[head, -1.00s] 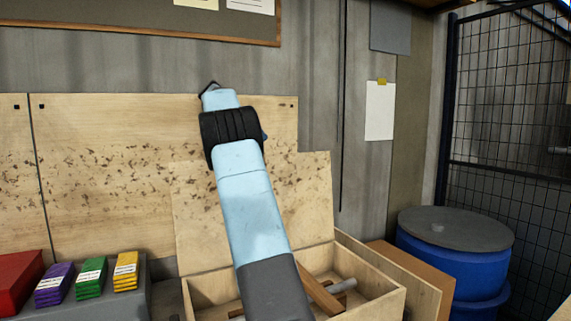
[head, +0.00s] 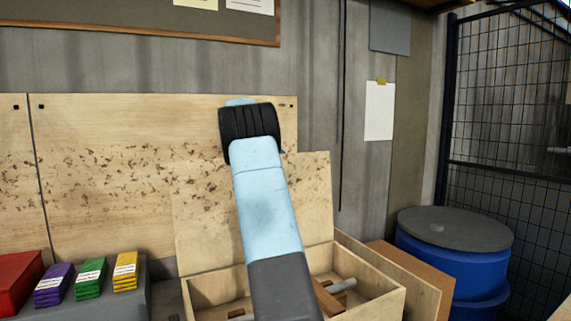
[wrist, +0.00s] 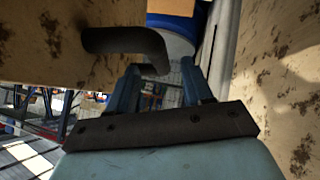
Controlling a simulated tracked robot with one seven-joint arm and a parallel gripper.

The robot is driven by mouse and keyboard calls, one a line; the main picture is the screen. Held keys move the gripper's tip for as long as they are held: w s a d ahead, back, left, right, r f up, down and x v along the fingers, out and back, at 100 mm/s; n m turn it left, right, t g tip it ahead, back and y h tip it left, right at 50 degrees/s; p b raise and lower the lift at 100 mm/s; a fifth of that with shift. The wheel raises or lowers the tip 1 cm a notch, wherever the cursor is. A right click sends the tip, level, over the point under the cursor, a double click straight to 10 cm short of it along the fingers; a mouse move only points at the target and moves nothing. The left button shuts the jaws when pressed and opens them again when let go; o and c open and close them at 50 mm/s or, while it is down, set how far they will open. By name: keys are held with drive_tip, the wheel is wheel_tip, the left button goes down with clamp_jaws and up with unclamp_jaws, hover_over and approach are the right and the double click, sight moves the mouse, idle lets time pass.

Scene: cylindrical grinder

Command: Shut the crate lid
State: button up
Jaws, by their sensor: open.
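The wooden crate (head: 378,305) stands open in the head view. Its stained plywood lid (head: 312,195) is raised, roughly upright at the back edge. In the wrist view, a wooden face that looks like the lid (wrist: 35,45) is at the left, with a dark bent handle (wrist: 125,42) on it. My gripper (wrist: 160,68) is open and empty, with its two blue fingers just beside the handle's end; I cannot tell whether they touch. In the head view my arm crosses in front of the lid and its end is hidden.
A stained wall board (head: 110,160) is behind the crate and seems to run close along the gripper's right in the wrist view (wrist: 285,90). A blue drum (head: 450,260) is at the right. Bars or pipes (head: 330,295) lie inside the crate. Coloured packs (head: 90,278) are at the left.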

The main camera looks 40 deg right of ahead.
drive_tip(key=shift+x, duration=1.4)
clamp_jaws()
drive_tip(key=shift+s, duration=0.15)
